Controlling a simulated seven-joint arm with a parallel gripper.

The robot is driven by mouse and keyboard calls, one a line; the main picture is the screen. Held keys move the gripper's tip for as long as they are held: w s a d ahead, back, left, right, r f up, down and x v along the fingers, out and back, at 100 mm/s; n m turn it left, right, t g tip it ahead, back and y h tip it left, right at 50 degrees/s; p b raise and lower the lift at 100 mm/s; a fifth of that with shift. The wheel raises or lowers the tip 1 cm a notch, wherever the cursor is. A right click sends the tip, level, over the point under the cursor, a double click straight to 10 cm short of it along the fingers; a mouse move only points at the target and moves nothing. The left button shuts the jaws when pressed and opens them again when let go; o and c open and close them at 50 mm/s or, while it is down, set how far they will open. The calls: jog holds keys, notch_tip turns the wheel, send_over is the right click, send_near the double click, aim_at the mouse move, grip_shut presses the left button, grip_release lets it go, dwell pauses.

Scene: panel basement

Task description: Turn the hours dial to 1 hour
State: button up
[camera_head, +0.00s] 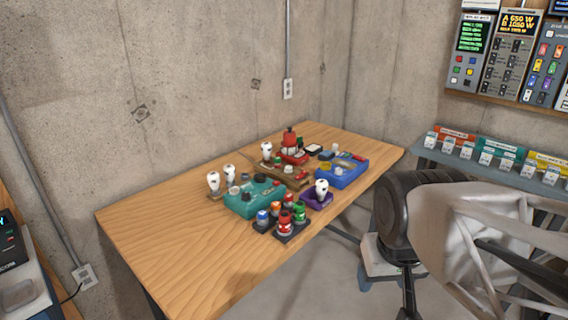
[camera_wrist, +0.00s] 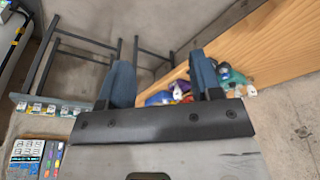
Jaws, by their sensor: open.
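An hours dial cannot be picked out for certain, because labels on the table are too small to read. A teal box (camera_head: 241,206) with knobs on top sits mid-table, and a blue box (camera_head: 351,174) with small controls lies to its right. My gripper (camera_wrist: 160,62) is open and empty in the wrist view, its two blue-grey fingers spread apart. The table's cluster of devices shows beyond the fingers, small and partly hidden by the right finger. In the head view my arm is at the right, beside the table, and its fingertips cannot be made out.
The wooden table (camera_head: 180,240) has free room at its left and front. White-topped levers (camera_head: 213,181), a red device (camera_head: 290,141), a purple box (camera_head: 316,199) and several coloured buttons (camera_head: 285,222) crowd its middle. A rack of panels (camera_head: 510,50) hangs right, above a shelf (camera_head: 480,170).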

jog(key=w+a+r+n, duration=0.1)
jog(key=w+r, duration=0.2)
jog(key=w, duration=0.6)
jog(key=w+r+n, duration=0.1)
jog(key=w+r, duration=0.2)
jog(key=w, duration=0.6)
jog(key=n+g, duration=0.3)
jog(key=n, duration=0.4)
send_over(288, 167)
notch_tip(288, 167, down, 16)
jog(key=shift+d+f, duration=0.15)
jog(key=shift+f, duration=0.05)
jog(key=shift+w+f, duration=0.15)
jog(key=shift+f, duration=0.05)
jog(key=shift+f, duration=0.15)
jog(key=shift+f, duration=3.8)
jog(key=c, duration=0.9)
